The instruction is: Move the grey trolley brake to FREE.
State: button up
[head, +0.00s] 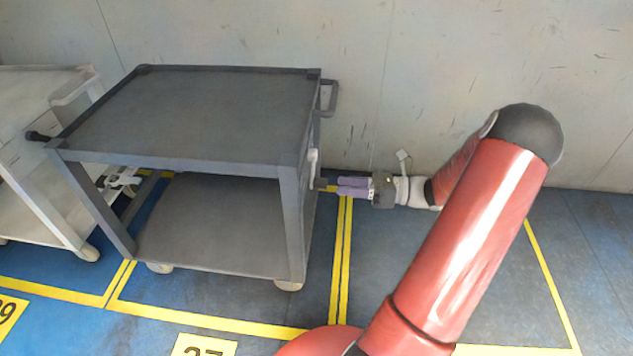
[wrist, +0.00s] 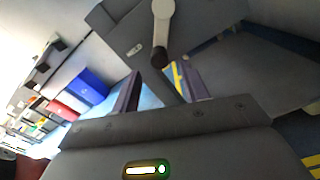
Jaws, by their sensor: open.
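The grey trolley (head: 205,115) stands left of centre in the head view, with a dark top and a lower shelf. A pale brake lever (head: 312,165) is on its right side. In the wrist view the lever (wrist: 161,28) has a round pivot at the top and hangs down to a dark tip. My gripper (head: 337,187) is at the trolley's right side, close to the lever. In the wrist view its two purple fingers (wrist: 160,92) are apart, with the lever's tip just beyond and between them. Contact cannot be told.
A pale trolley (head: 40,150) stands close on the left. A wall (head: 440,60) runs behind. Yellow lines (head: 340,260) mark bays on the blue floor. The floor right of the grey trolley is free apart from my arm. Red and blue bins (wrist: 90,86) show far off in the wrist view.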

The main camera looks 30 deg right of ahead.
aim_at(322, 184)
jog(key=x, duration=0.6)
jog(key=shift+w+a, duration=0.25)
jog(key=shift+a, duration=0.05)
grip_shut()
